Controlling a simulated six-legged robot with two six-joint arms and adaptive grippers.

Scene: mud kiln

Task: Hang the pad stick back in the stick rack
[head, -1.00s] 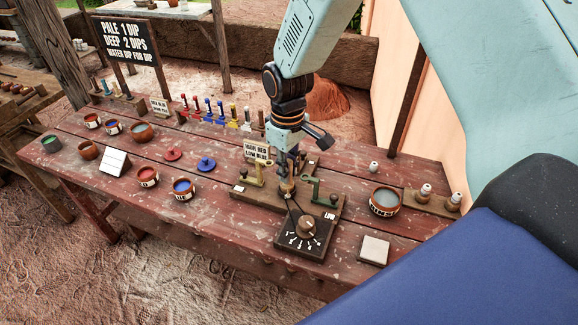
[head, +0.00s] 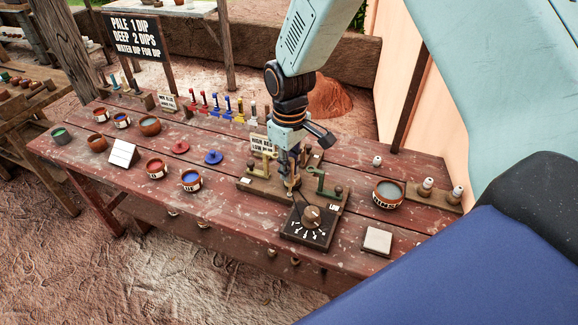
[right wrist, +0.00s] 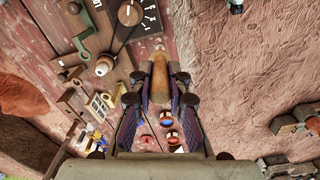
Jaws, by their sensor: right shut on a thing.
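My right gripper (head: 293,178) is in the middle of the head view, over the lever stand. In the right wrist view, its fingers (right wrist: 158,95) are shut around a tan wooden end, which looks like the pad stick (right wrist: 158,72). The stick's lower part is hard to make out in the head view. The stick rack (head: 228,115) appears as a row of upright sticks with red, blue and yellow parts along the table's back edge, behind and left of the gripper. My left gripper is not in view.
A lever stand (head: 262,190) with green levers and a dial box (head: 309,225) lie under the gripper. A rinse bowl (head: 388,194) and white tile (head: 377,241) are to the right. Paint bowls, including a blue one (head: 190,180), and lids are to the left. A signboard (head: 134,37) stands behind.

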